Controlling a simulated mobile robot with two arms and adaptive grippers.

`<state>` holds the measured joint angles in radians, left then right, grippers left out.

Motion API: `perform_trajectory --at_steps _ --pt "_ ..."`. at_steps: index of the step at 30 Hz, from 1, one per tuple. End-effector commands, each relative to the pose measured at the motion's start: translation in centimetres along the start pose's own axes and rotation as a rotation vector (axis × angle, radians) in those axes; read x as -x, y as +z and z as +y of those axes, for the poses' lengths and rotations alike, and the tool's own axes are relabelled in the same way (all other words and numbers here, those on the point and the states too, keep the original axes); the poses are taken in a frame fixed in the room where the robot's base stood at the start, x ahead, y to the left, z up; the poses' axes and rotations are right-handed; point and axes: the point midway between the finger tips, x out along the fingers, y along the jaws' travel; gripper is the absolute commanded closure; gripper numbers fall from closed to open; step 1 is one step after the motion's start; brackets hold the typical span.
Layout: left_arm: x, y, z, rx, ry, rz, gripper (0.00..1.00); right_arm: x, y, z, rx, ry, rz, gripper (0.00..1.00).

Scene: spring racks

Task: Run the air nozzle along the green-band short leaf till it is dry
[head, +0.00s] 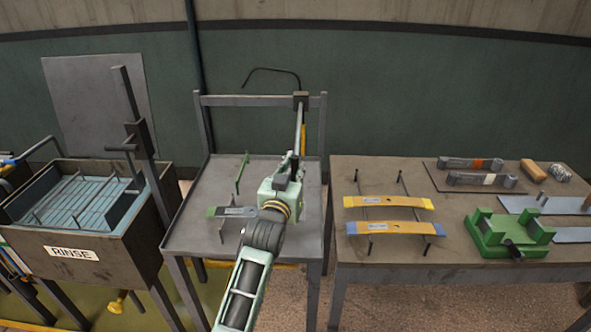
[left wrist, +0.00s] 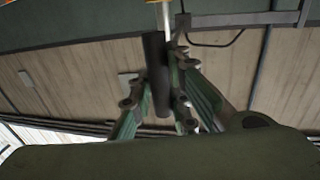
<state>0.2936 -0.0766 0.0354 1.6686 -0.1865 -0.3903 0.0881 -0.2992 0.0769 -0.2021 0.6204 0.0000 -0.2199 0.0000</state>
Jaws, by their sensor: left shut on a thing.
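My left gripper (head: 290,168) is above the right part of the grey table with the raised back frame. In the left wrist view its fingers (left wrist: 163,98) are shut on a dark cylinder (left wrist: 155,70), which looks like the air nozzle's handle. A pale rod (head: 299,128) rises from the gripper toward a dark block on the frame's crossbar. The green-band short leaf (head: 230,212) lies on the grey table, left of the gripper. It is grey with a green left end and a label; my arm hides its right end. Wetness cannot be made out. My right gripper is not in view.
A green upright piece (head: 242,174) stands behind the leaf. The rinse tank (head: 92,268) with a dark post is at left. The right table (head: 345,270) holds two more leaves (head: 388,202) (head: 395,228), a green clamp block (head: 505,236) and other parts.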

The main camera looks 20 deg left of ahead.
Motion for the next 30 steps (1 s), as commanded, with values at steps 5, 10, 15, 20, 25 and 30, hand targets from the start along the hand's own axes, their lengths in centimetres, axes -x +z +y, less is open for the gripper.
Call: perform_trajectory --at_steps 5,10,15,20,25,30 --pt "0.0 -0.1 -0.1 0.0 -0.001 0.003 0.77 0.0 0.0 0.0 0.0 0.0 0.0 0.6" --pt "0.0 -0.1 -0.1 0.0 -0.001 0.002 0.64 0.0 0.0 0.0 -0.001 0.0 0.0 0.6" --pt "0.0 0.0 -0.1 0.001 -0.001 0.001 0.64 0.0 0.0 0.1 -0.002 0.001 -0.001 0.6" --pt "0.2 0.0 -0.1 0.001 -0.001 0.001 0.64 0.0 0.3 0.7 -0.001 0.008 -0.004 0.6" --pt "2.0 0.1 -0.1 0.001 -0.001 -0.001 0.64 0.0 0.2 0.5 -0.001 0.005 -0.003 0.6" --pt "5.3 0.1 -0.1 0.001 -0.001 0.0 0.64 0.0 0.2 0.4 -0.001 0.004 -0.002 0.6"
